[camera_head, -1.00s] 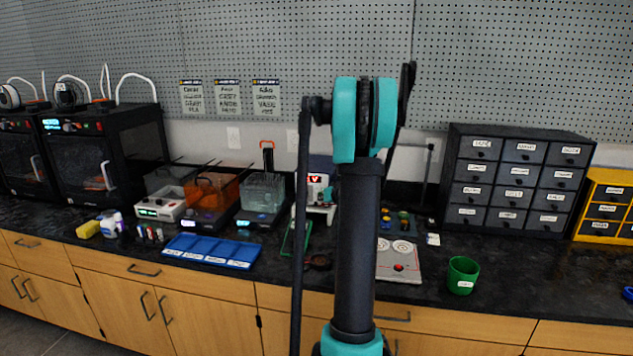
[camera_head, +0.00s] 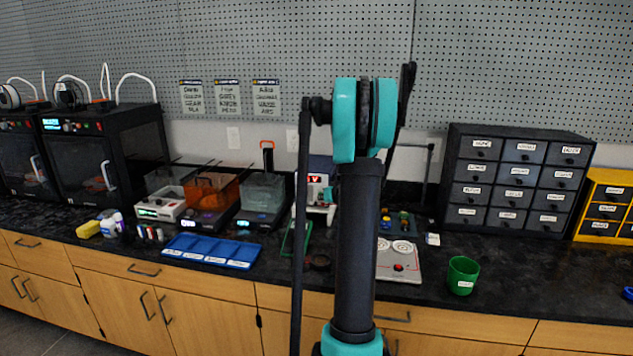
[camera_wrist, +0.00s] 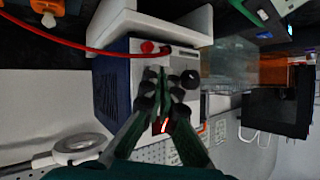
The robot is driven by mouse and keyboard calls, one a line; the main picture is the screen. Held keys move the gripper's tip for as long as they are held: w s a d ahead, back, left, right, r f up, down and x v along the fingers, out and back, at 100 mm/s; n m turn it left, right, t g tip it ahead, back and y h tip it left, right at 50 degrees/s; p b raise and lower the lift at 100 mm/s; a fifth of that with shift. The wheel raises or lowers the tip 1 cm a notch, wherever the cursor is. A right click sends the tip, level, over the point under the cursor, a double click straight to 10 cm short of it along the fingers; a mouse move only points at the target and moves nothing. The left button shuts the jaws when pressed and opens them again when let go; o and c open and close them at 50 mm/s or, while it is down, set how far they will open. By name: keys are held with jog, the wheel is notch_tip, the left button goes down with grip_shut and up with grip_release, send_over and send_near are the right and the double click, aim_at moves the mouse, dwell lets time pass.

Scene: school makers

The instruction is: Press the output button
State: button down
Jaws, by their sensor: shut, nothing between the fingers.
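The power supply (camera_head: 318,187), a white-fronted unit with a red lit display, stands at the back of the bench, partly hidden behind my arm. In the wrist view, turned on its side, its body (camera_wrist: 115,87) has a blue side. A dark knob (camera_wrist: 192,78), a red terminal (camera_wrist: 148,47) and a red display (camera_wrist: 165,127) show on its front. My gripper (camera_wrist: 161,72) is shut and empty, with its fingertips in front of the panel between terminal and knob. Contact cannot be told. I cannot make out the output button; the fingers cover part of the panel.
A red cable (camera_wrist: 65,38) runs to the terminal. Left of the supply stand clear and orange tanks (camera_head: 262,192). A blue tray (camera_head: 212,250) lies in front of them. A hotplate-like panel (camera_head: 399,262), a green cup (camera_head: 462,274) and a drawer cabinet (camera_head: 515,180) are to the right.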

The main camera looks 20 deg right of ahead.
jog(key=shift+s+a, duration=0.15)
jog(key=shift+s, duration=0.05)
jog(key=shift+s+a, duration=0.55)
jog(key=shift+s, duration=0.25)
jog(key=shift+s+a, duration=0.5)
jog(key=shift+s, duration=0.3)
jog(key=shift+s+a, duration=0.55)
jog(key=shift+s, duration=0.25)
